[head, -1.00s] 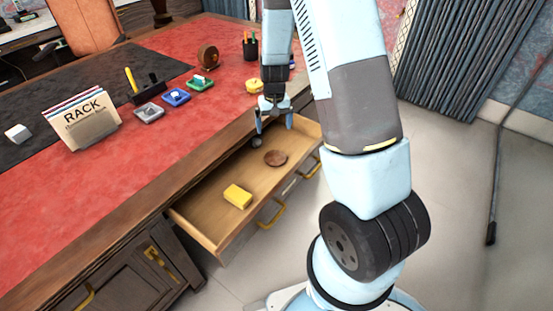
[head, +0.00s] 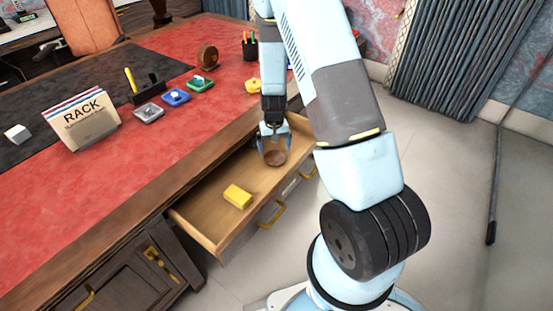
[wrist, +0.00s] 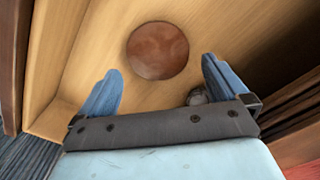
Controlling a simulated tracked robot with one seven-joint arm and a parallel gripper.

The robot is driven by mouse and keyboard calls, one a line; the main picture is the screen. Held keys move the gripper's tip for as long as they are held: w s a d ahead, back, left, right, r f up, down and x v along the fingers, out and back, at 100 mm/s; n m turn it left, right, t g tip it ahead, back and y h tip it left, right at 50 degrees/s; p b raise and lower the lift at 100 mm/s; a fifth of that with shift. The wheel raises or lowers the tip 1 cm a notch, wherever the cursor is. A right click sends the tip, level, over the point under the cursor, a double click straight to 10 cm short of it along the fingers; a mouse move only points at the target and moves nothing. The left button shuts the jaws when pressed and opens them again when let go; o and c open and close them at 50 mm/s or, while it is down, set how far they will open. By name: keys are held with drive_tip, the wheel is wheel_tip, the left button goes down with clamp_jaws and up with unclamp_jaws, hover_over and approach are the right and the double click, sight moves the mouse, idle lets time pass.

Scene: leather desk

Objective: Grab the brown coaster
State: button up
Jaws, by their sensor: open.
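The brown coaster (head: 275,157) is a round flat disc lying in the open wooden drawer (head: 205,220). In the wrist view the coaster (wrist: 158,50) lies flat on the drawer floor, just beyond the fingertips and roughly between their lines. My gripper (head: 273,157) is open and empty, over the coaster in the head view, its light blue fingers to either side. The wrist view also shows both fingers of my gripper (wrist: 160,80) spread apart. I cannot tell the exact height above the coaster.
A yellow block (head: 238,196) lies in the drawer, left of the coaster. A small dark round object (wrist: 196,97) is beside the right finger in the wrist view. The drawer walls and the desk edge (head: 150,195) are close by.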

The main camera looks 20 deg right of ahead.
sight(275, 157)
drive_tip(key=shift+w+d+f, duration=0.1)
drive_tip(key=shift+f, duration=2.35)
drive_tip(key=shift+c, duration=0.4)
drive_tip(key=c, duration=0.7)
drive_tip(key=shift+o, duration=0.2)
drive_tip(key=shift+r, duration=0.15)
